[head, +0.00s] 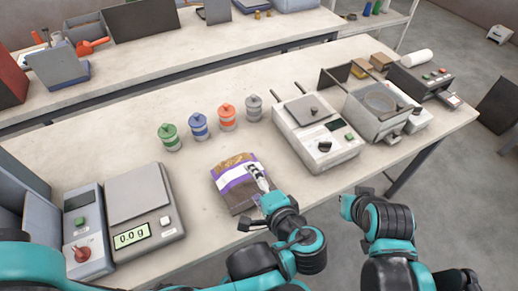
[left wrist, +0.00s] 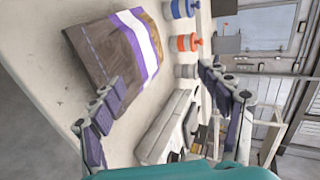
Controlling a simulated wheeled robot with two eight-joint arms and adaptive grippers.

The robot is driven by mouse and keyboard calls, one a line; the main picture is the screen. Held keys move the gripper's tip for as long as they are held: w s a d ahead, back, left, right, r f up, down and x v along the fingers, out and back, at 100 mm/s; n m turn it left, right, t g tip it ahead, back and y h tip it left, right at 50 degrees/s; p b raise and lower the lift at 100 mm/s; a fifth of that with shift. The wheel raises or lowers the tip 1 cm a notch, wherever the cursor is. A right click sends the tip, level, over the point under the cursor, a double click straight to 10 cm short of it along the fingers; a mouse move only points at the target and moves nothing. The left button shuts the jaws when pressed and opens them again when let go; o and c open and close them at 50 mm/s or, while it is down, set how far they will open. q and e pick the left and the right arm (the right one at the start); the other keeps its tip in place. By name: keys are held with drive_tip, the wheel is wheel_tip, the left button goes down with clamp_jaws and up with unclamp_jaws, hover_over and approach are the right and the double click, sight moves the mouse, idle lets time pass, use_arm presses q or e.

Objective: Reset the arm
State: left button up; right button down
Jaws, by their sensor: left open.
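My left gripper (head: 256,196) is open at the near side of the table, beside an upright-printed bag (head: 233,192). The bag is brown with a white and purple band and lies on the table. In the left wrist view the open fingers (left wrist: 160,78) are spread wide with nothing held between them. The bag (left wrist: 112,45) lies beyond the left finger there; I cannot tell whether they touch. My right arm's end (head: 362,198) is past the table's front edge, right of the left gripper. Its fingers are too hidden to read.
A scale (head: 145,215) and control box (head: 88,232) stand left of the bag. Green (head: 169,138), blue (head: 199,127), orange (head: 227,117) and grey (head: 254,108) canisters stand behind it. A heat-plate device (head: 315,130) and other machines fill the right side.

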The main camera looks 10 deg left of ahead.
use_arm(q)
drive_tip(key=a+f+n+g+h, duration=0.1)
drive_tip(key=a, duration=0.1)
drive_tip(key=a+f+n+g, duration=0.1)
drive_tip(key=a, duration=0.1)
drive_tip(key=a+f+n+g+h, duration=0.1)
drive_tip(key=a+f+g, duration=0.1)
drive_tip(key=a, duration=0.1)
drive_tip(key=shift+w+f+n+h, duration=0.1)
drive_tip(key=shift+w+n+h, duration=0.05)
drive_tip(key=shift+n+h, duration=0.15)
drive_tip(key=a+n+h, duration=0.1)
drive_tip(key=a+n, duration=0.1)
drive_tip(key=shift+s+f+n+g+h, duration=0.2)
drive_tip(key=shift+s+n+g+h, duration=0.1)
drive_tip(key=shift+s+g+h, duration=0.1)
drive_tip(key=shift+w+a+r+n+t+h, duration=0.1)
drive_tip(key=shift+a+r+n+t+h, duration=0.45)
drive_tip(key=shift+n, duration=0.7)
drive_tip(key=shift+w+a+r+n+t+h, duration=0.1)
drive_tip(key=shift+a+r+n+t+h, duration=0.15)
drive_tip(key=shift+a+r+n+h, duration=0.8)
